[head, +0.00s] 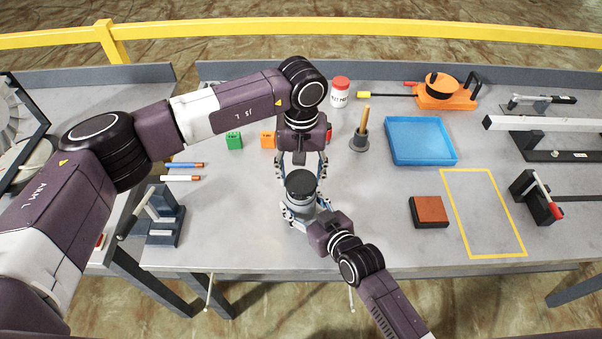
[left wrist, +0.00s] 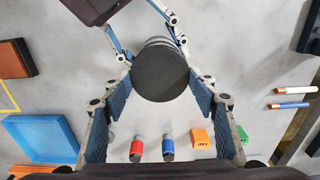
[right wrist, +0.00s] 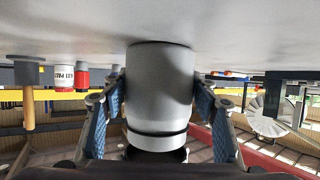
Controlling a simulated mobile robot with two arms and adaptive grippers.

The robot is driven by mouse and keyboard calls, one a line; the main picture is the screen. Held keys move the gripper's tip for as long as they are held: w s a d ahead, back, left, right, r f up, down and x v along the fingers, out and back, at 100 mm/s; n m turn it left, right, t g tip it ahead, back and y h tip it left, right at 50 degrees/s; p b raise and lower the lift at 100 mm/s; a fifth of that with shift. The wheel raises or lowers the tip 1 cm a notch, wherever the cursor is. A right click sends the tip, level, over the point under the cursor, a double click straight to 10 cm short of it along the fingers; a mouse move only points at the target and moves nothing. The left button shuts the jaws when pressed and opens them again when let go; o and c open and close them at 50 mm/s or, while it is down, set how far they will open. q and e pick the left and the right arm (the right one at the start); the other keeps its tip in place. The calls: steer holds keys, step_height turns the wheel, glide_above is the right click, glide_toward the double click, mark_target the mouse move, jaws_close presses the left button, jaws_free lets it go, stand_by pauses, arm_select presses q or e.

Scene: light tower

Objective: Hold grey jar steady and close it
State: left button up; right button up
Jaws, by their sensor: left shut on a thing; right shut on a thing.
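The grey jar (head: 300,197) stands upright on the table, with its black lid (head: 300,181) on top. My left gripper (head: 301,173) reaches in from behind and is shut on the lid; in the left wrist view the round black lid (left wrist: 160,75) sits between its blue pads. My right gripper (head: 306,207) comes from the front, shut around the jar body. The right wrist view, upside down, shows the grey body (right wrist: 160,85) between the pads and a dark ring near its mouth. How tightly the lid sits on the jar is hidden.
A blue tray (head: 453,148) and brown block (head: 429,211) lie right. A dark stand (head: 160,215) is left.

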arm_select(q)
steer(key=shift+f, duration=0.75)
steer(key=shift+f, duration=0.55)
steer(key=m, duration=0.9)
steer(key=shift+d+m, duration=0.15)
steer(key=shift+m, duration=0.25)
steer(key=o, duration=0.7)
steer(key=shift+c, duration=0.2)
